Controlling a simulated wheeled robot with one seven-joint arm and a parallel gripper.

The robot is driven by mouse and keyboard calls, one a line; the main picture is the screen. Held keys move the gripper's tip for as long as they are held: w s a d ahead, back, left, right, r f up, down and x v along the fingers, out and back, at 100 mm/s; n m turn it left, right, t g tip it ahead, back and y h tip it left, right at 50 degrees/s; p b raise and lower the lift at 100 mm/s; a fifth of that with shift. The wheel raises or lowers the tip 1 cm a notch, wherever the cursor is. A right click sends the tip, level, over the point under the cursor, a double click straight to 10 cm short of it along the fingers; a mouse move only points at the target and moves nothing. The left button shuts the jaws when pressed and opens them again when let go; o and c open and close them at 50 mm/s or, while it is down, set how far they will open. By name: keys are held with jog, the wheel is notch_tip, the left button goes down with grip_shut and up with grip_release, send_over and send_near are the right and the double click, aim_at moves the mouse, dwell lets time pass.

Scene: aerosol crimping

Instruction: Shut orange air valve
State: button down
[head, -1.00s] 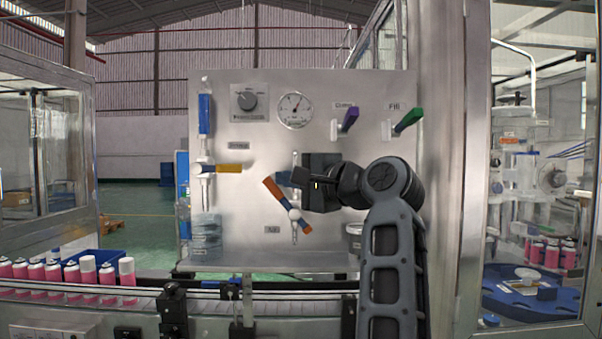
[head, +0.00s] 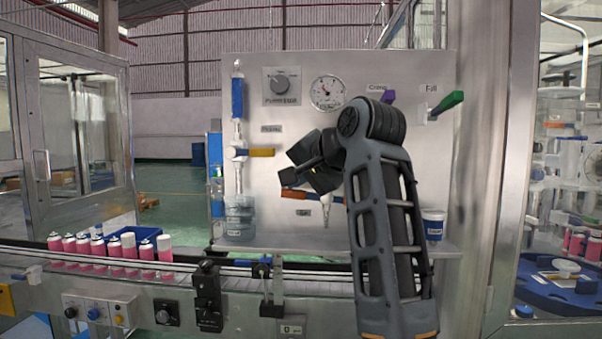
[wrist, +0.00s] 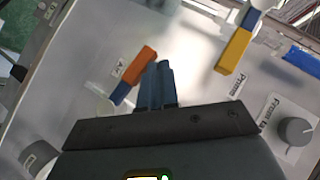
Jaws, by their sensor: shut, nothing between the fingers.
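The orange air valve handle (head: 295,194) is on the metal panel above the "Air" label. It lies nearly level across its vertical pipe, with the orange end pointing left and a blue part on the right. In the wrist view the orange end (wrist: 137,64) shows just left of my fingertips, with its blue part below. My gripper (head: 286,179) is shut and empty, close above the handle's orange end in the head view. The closed fingers also show in the wrist view (wrist: 161,68). I cannot tell whether they touch the handle. My wrist hides part of the panel.
A yellow-handled prime valve (head: 261,153) is at upper left, also in the wrist view (wrist: 233,51). Purple (head: 388,97) and green (head: 451,101) levers sit at upper right. A blue-labelled cup (head: 433,226) stands on the shelf. Pink cans (head: 117,250) line the conveyor below.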

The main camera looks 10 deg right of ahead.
jog(key=shift+w+a+f, duration=0.1)
jog(key=shift+a+f, duration=0.15)
jog(key=shift+f, duration=0.1)
jog(key=shift+r, duration=0.15)
dwell(0.4)
jog(key=s+a+r+b, duration=0.2)
jog(key=s+r, duration=0.4)
jog(key=r, duration=0.4)
jog(key=shift+s+r, duration=0.4)
